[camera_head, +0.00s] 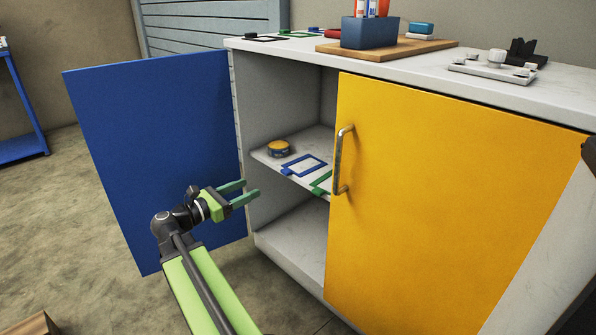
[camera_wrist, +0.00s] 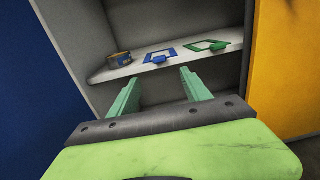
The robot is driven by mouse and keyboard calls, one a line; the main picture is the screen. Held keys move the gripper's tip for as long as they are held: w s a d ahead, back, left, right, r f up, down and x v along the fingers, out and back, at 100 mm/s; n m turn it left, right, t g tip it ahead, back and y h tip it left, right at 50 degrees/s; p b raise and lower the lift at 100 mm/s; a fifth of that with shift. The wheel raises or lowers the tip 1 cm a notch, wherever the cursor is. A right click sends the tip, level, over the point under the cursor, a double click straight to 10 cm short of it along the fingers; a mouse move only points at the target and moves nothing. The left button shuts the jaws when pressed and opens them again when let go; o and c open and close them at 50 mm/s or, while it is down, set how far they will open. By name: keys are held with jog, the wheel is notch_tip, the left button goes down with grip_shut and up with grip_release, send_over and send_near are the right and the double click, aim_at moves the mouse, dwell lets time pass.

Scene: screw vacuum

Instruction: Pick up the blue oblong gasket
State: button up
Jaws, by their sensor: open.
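The blue oblong gasket (camera_head: 305,165) is a flat rectangular frame with a small tab, lying on the shelf inside the open cabinet. It also shows in the wrist view (camera_wrist: 161,55), ahead of my gripper and near the shelf's front edge. My gripper (camera_head: 252,190) has green fingers, spread apart with nothing between them. In the wrist view its fingertips (camera_wrist: 158,80) point toward the shelf, apart from the gasket. In the head view the gripper is at the cabinet opening, lower and to the left of the gasket.
A green gasket (camera_wrist: 206,46) lies right of the blue one; a yellow-topped round tin (camera_head: 278,148) stands left. The blue door (camera_head: 160,150) is swung open at left. The shut yellow door (camera_head: 440,200) covers the right side. The lower compartment (camera_head: 295,240) looks empty.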

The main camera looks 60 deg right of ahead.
aim_at(283, 173)
jog(key=x, duration=1.3)
jog(key=shift+d, duration=0.25)
jog(key=shift+c, duration=0.5)
grip_shut()
